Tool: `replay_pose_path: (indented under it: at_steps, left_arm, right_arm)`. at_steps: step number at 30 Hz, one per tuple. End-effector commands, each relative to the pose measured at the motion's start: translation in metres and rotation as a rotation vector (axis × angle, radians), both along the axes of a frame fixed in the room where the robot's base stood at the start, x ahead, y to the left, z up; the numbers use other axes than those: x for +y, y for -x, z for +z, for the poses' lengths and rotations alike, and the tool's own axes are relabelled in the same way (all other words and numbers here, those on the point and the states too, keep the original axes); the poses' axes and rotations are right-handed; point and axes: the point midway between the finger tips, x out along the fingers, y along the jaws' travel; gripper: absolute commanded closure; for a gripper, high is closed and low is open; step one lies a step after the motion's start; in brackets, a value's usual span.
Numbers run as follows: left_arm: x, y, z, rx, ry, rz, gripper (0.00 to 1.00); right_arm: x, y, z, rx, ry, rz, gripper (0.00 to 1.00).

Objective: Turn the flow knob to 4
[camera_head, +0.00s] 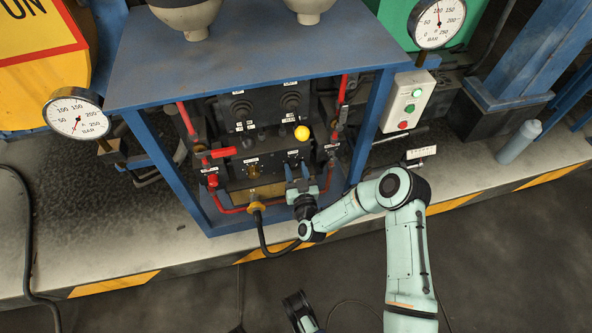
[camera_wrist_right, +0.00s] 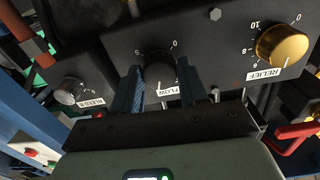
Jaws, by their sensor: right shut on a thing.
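The flow knob (camera_wrist_right: 160,68) is a dark round knob on the black panel in the right wrist view. A FLOW label (camera_wrist_right: 168,91) lies beside it, and scale numbers including 0 and 5 show around it. My right gripper (camera_wrist_right: 159,80) has its two blue fingers on either side of the knob and is shut on it. The fingers cover part of the scale, and I cannot read the knob's setting for sure. In the head view my right gripper (camera_head: 298,176) is at the lower panel and hides the flow knob. My left gripper is not clearly in view.
A gold RELIEF knob (camera_wrist_right: 283,46) and a silver BLEED knob (camera_wrist_right: 70,92) flank the flow knob. A yellow ball-topped lever (camera_head: 301,133) stands above my right gripper. Red pipes (camera_head: 328,177) and blue frame posts (camera_head: 372,125) bound the panel's sides.

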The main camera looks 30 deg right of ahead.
Motion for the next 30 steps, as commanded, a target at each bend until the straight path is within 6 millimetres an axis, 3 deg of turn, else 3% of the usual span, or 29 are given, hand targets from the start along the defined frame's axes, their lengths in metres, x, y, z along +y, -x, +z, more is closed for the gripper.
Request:
replay_pose_path:
  at_steps: [30]
  left_arm:
    - [-0.006, -0.041, 0.038, -0.139, -0.007, -0.008, 0.57]
  right_arm:
    - [0.002, 0.001, 0.0, -0.255, -0.831, 0.0, 0.88]
